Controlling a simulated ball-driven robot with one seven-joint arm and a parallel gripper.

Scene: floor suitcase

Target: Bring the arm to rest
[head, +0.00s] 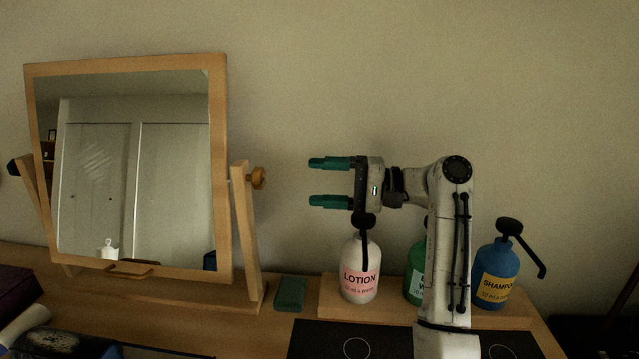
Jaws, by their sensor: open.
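My gripper (330,182) is at the middle of the head view, with its two green fingers spread apart and pointing left. Nothing is between the fingers. It is held up in front of the wall, above the white lotion bottle (360,283). My white arm (449,250) rises from the bottom of the view and bends left at its top joint. The arm hides most of a green bottle (415,280) behind it.
A wood-framed tilting mirror (225,180) stands at the left. A blue shampoo bottle (498,268) with a black pump stands right of my arm on a wooden riser (330,300). A green block (291,293) lies beside the riser. A dark panel (390,340) is in front.

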